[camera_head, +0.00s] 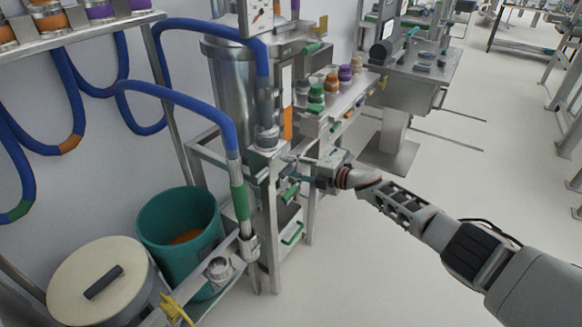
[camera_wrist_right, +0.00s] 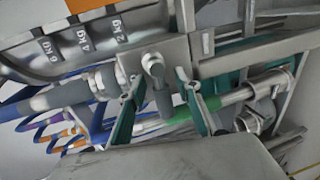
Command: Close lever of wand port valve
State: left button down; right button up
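My right gripper (camera_head: 296,168) reaches in from the right at the steel frame beside the tall metal vessel (camera_head: 232,85). In the right wrist view its two teal fingers (camera_wrist_right: 160,108) are spread apart. A grey lever (camera_wrist_right: 160,88) on a metal valve body (camera_wrist_right: 150,58) hangs between the fingers. I cannot tell whether either finger touches it. In the head view the valve (camera_head: 267,137) sits below a blue hose, and its lever is too small to make out. My left gripper is not in view.
A blue hose ends in a green-and-metal wand (camera_head: 240,200) left of the gripper. A teal bin (camera_head: 180,235) and a lidded drum (camera_head: 102,282) stand at lower left. A shelf with coloured jars (camera_head: 335,92) is behind. Floor at right is free.

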jog(key=shift+v, duration=0.9)
jog(key=v, duration=1)
jog(key=s+a+f+m+t+h, duration=0.1)
jog(key=s+a+f+m+t, duration=0.2)
jog(key=s+m, duration=0.35)
jog(key=s+a+f+m+t+h, duration=0.1)
jog(key=s+a+f+m, duration=0.2)
jog(key=s+f+m, duration=0.3)
jog(key=s+d+f+m+g+h, duration=0.1)
jog(key=s+d+f+m+h, duration=0.3)
jog(key=s, duration=0.8)
jog(key=s+d+f+m+g+h, duration=0.1)
jog(key=s+d+f+m+h, duration=0.3)
jog(key=s+d+f+m, duration=0.3)
jog(key=s+d+f, duration=0.2)
jog(key=s, duration=0.3)
jog(key=shift+m, duration=0.35)
